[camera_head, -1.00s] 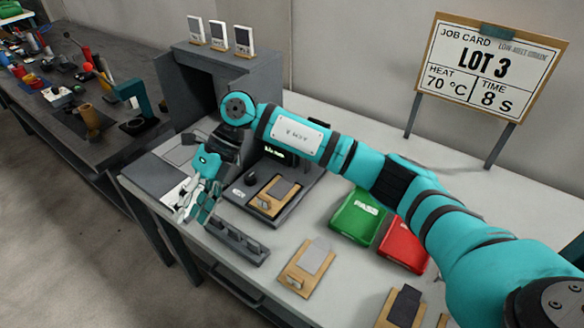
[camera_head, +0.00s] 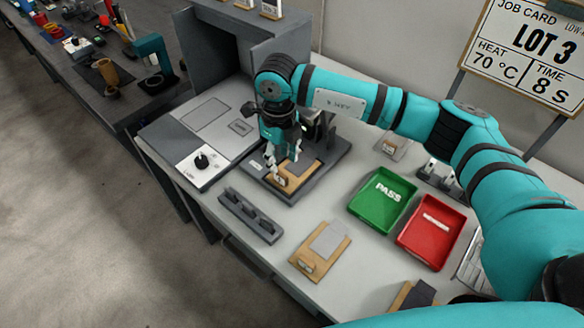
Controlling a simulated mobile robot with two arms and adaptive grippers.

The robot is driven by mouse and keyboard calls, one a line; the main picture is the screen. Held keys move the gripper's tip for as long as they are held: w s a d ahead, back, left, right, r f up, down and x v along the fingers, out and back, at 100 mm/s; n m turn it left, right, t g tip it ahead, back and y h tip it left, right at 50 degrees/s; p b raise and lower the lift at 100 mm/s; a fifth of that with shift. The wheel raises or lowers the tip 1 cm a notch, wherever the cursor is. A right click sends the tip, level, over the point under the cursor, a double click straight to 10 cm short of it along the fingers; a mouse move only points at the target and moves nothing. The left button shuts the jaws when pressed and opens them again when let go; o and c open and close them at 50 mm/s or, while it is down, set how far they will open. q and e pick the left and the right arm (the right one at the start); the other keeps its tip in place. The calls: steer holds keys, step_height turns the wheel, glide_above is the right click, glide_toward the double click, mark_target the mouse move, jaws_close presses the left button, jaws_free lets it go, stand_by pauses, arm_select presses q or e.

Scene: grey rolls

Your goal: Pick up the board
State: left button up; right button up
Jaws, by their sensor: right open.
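A tan board with a dark grey plate on it (camera_head: 303,168) lies in the dark fixture (camera_head: 258,187) at the middle of the table. My right gripper (camera_head: 281,163) is open, pointing down at this board, over its left part. Its fingers hide some of the board, and I cannot tell whether they touch it. A second tan board with a light grey plate (camera_head: 322,250) lies flat on the table in front. Part of a third board (camera_head: 411,297) shows at the bottom edge. My left gripper is not in view.
A green PASS tray (camera_head: 381,201) and a red tray (camera_head: 430,230) stand to the right. A dark slotted rack (camera_head: 249,216) is at the front left. A grey machine with a black knob (camera_head: 201,161) is on the left. A job card (camera_head: 525,50) stands behind.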

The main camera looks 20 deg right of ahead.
mark_target(281, 174)
steer(key=shift+f, duration=0.5)
steer(key=f, duration=0.1)
steer(key=f+p, duration=0.1)
steer(key=f, duration=0.2)
steer(key=shift+s+a+f+p, duration=0.1)
steer(key=shift+s+f+p, duration=0.15)
steer(key=shift+p, duration=0.15)
steer(key=shift+f, duration=0.2)
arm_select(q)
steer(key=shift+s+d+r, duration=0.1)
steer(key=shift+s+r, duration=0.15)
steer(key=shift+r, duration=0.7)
arm_select(e)
jaws_close()
